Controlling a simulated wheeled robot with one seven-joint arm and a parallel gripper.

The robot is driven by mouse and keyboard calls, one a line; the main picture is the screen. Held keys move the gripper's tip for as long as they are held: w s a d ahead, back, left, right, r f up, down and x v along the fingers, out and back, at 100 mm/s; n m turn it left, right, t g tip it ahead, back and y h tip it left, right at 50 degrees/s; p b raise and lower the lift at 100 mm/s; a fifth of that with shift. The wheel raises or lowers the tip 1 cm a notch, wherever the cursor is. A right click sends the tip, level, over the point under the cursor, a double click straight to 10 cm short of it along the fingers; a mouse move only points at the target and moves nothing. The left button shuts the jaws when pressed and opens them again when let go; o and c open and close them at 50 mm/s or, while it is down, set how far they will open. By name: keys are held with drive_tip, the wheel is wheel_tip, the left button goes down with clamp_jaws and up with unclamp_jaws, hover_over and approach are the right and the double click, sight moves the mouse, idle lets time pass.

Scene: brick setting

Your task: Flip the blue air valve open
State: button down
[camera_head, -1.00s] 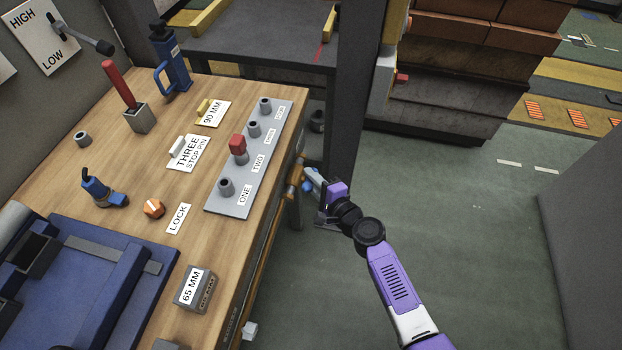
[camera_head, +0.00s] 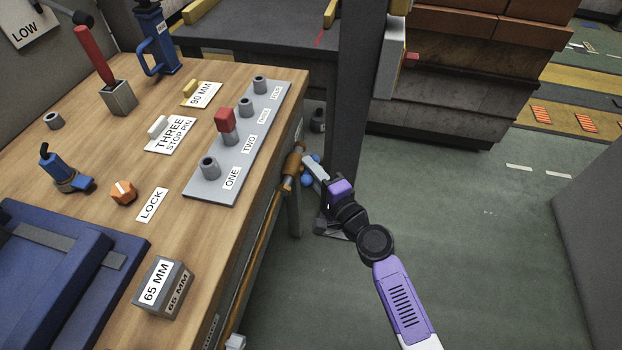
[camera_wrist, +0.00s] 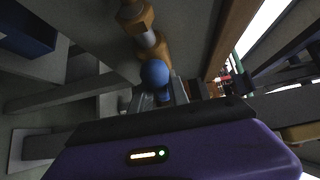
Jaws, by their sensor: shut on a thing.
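The blue air valve handle (camera_head: 308,181) is at the brass pipe fitting (camera_head: 292,168) on the right side of the workbench. In the wrist view its round blue end (camera_wrist: 154,73) sits between my gripper's fingers, just below the brass fitting (camera_wrist: 137,18). My gripper (camera_head: 318,172) is shut on the blue handle, and its fingers hide part of it. The wrist view also shows my gripper (camera_wrist: 158,95) close up against the handle.
The workbench (camera_head: 105,215) holds a grey panel (camera_head: 190,187) with several pegs, a 65 MM block (camera_head: 163,288) and an orange knob (camera_head: 123,192). A dark post (camera_head: 360,110) stands just behind my gripper. The green floor (camera_head: 470,230) to the right is clear.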

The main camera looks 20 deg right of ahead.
drive_tip(key=shift+f+b, duration=0.25)
drive_tip(key=shift+b, duration=0.6)
drive_tip(key=shift+r+n+t+b, duration=0.3)
drive_tip(key=c, duration=1.4)
unclamp_jaws()
drive_tip(key=s+d, duration=0.1)
drive_tip(key=s, duration=0.6)
drive_tip(key=shift+s+d+b, duration=0.15)
drive_tip(key=shift+s+b, duration=0.2)
drive_tip(key=shift+b, duration=0.05)
